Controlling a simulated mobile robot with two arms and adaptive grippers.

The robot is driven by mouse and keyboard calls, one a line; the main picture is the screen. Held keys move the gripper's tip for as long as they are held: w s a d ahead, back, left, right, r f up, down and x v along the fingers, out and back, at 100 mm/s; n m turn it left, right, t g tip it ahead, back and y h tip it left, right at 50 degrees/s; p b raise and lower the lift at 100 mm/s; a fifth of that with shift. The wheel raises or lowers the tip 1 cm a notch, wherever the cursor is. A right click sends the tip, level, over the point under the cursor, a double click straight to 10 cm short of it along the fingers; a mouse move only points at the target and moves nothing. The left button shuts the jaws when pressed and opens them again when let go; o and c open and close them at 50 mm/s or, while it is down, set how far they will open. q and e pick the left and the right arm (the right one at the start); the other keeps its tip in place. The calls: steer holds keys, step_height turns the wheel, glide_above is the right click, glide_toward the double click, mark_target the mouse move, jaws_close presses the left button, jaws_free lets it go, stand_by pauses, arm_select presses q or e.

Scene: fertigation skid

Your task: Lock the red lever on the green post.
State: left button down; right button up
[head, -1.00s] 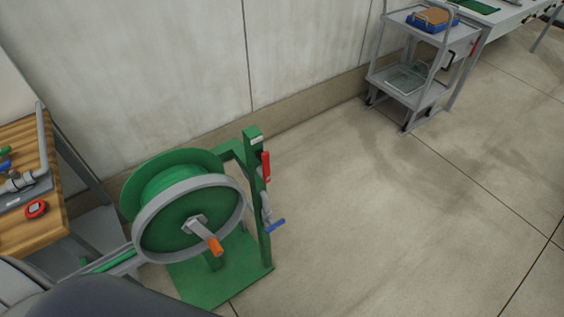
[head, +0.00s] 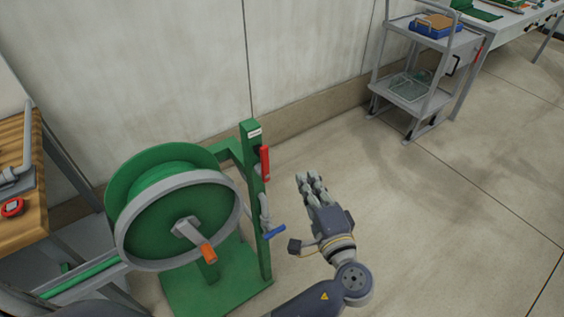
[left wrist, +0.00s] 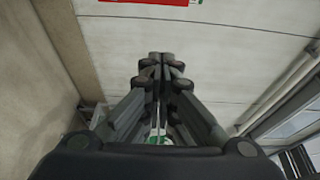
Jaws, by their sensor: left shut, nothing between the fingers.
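The red lever (head: 265,163) stands upright on the right side of the green post (head: 257,215), near its top. A blue-handled valve (head: 273,232) sits lower on the same post. My left gripper (head: 309,182) is to the right of the post, apart from the lever, with its fingers pointing up in the head view. In the left wrist view its fingers (left wrist: 160,62) are closed together with nothing between them. The lever does not show clearly in the left wrist view. My right gripper is not in view.
A green reel (head: 175,215) with a grey rim and orange crank handle (head: 208,253) stands left of the post on a green base. A wooden bench (head: 22,190) is at the left. A grey cart (head: 408,92) stands at the back right. The floor right of the post is clear.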

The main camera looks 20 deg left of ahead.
mark_target(262, 161)
arm_select(q)
steer(key=shift+r, duration=0.1)
steer(key=p+x, duration=0.3)
steer(key=x, duration=0.7)
steer(key=s+a+p, duration=0.1)
steer(key=s+a, duration=0.1)
steer(key=s, duration=0.1)
steer(key=shift+s+a+p, duration=0.1)
steer(key=shift+a+p, duration=0.1)
steer(key=shift+p, duration=0.1)
